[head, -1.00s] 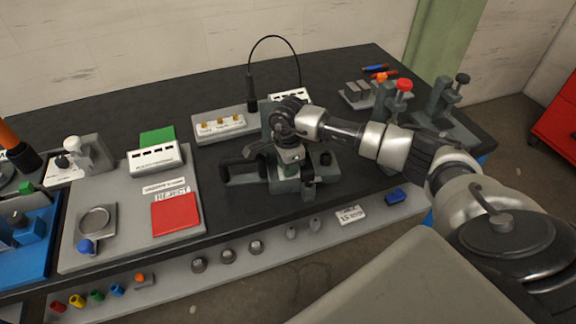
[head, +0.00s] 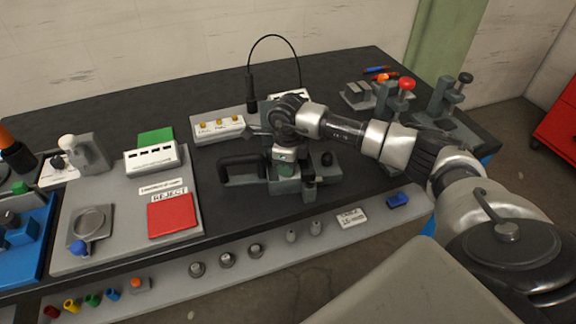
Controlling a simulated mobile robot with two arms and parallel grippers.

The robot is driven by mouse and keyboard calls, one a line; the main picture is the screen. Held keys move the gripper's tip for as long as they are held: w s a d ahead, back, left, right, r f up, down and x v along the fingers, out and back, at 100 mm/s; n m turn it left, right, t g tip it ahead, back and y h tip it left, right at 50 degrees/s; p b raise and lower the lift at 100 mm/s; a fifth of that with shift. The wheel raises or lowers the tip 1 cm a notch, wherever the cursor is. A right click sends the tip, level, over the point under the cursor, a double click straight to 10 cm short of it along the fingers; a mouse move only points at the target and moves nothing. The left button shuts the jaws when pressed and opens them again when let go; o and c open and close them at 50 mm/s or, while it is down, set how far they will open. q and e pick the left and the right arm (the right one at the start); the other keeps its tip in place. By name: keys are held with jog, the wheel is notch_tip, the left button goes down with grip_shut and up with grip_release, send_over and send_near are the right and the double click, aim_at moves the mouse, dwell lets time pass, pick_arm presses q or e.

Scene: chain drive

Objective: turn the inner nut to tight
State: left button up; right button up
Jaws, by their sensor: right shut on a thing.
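My right gripper (head: 284,148) reaches in from the right and points down onto the grey fixture (head: 286,187) near the middle of the bench. It is shut on a small part at the top of this fixture. The part is hidden by the fingers and wrist; its place fits the inner nut, but I cannot see its shape or how tight it is. A dark handle (head: 238,162) sticks out from the fixture's left side, and a black knob (head: 326,158) is on its right. My left gripper is not in view.
Behind the fixture is a grey block with brass-coloured pieces (head: 221,124) and a black cable. A red REJECT plate (head: 172,214) is left. Clamps with a red knob (head: 406,83) stand right. Several small parts line the front ledge.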

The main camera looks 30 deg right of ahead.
jog(key=shift+r, duration=0.1)
dwell(0.4)
jog(key=o, duration=0.9)
notch_tip(320, 180, up, 11)
jog(key=shift+f+b, duration=0.1)
jog(key=shift+b, duration=0.7)
jog(key=shift+f, duration=0.1)
